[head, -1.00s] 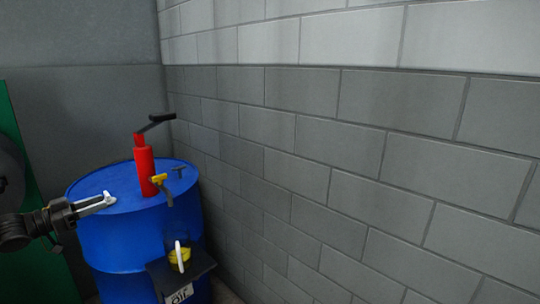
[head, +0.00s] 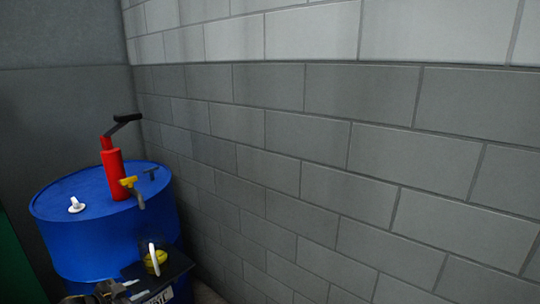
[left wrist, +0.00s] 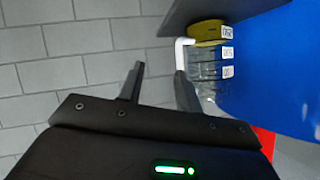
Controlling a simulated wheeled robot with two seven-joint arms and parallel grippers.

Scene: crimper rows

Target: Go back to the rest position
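My left gripper (head: 134,290) is low at the bottom edge of the head view, in front of the black shelf on the blue drum. In the left wrist view its two dark fingers (left wrist: 160,75) stand apart with nothing held between them. A clear jug (head: 155,258) with yellow contents and a white handle stands on the shelf. In the left wrist view the jug (left wrist: 206,68) shows white labels, and its handle is close beyond the right finger; I cannot tell whether they touch. My right gripper is in neither view.
The blue drum (head: 95,240) carries a red pump (head: 113,175) with a black crank, a yellow-handled tap (head: 129,182) and a white cap (head: 75,205). The black shelf (head: 180,264) juts from its front. A grey block wall (head: 330,160) runs along the right.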

